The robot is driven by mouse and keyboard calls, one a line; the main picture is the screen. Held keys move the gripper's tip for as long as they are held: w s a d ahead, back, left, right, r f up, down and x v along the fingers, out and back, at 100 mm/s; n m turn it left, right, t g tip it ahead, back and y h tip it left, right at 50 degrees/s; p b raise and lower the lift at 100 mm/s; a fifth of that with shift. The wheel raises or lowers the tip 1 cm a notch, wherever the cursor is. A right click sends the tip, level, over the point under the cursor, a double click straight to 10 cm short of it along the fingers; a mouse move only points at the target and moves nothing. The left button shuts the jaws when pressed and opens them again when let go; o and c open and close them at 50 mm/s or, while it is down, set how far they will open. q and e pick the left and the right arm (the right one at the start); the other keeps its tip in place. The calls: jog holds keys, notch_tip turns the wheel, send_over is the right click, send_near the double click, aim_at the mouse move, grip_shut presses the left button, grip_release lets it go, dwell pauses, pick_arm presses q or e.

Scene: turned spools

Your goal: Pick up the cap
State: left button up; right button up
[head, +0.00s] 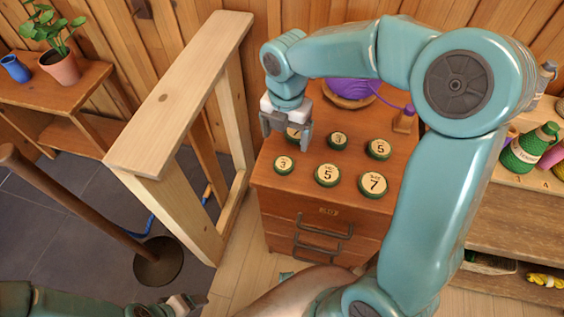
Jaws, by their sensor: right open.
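Several round green-rimmed caps with cream numbered faces sit in two rows on a wooden cabinet (268,178). The back row has a cap (294,135) partly hidden by my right gripper, a small 3 cap (338,140) and a 5 cap (378,148). The front row has a small 3 cap (284,164), a 5 cap (327,174) and a large 7 cap (373,184). My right gripper (287,138) is open, pointing down over the back-left cap; I cannot tell whether it touches it. My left gripper (185,304) shows only partly at the bottom edge, its jaws unclear.
A bowl of purple yarn (349,92) and a small wooden post (404,121) stand behind the caps. A pale wooden frame (190,85) rises left of the cabinet. Shelves with green and purple spools (528,150) stand right. A potted plant (60,66) is far left.

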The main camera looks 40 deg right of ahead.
send_over(284, 163)
jog(key=f, duration=0.4)
jog(key=shift+s+d+f, duration=0.1)
jog(key=shift+s+d, duration=0.1)
jog(key=f, duration=0.3)
jog(key=f+b, duration=0.1)
jog(key=f, duration=0.1)
jog(key=shift+w+a+f, duration=0.1)
jog(key=shift+w+f, duration=0.15)
jog(key=shift+f, duration=0.1)
jog(key=shift+s+a+r, duration=0.1)
jog(key=c, duration=1.1)
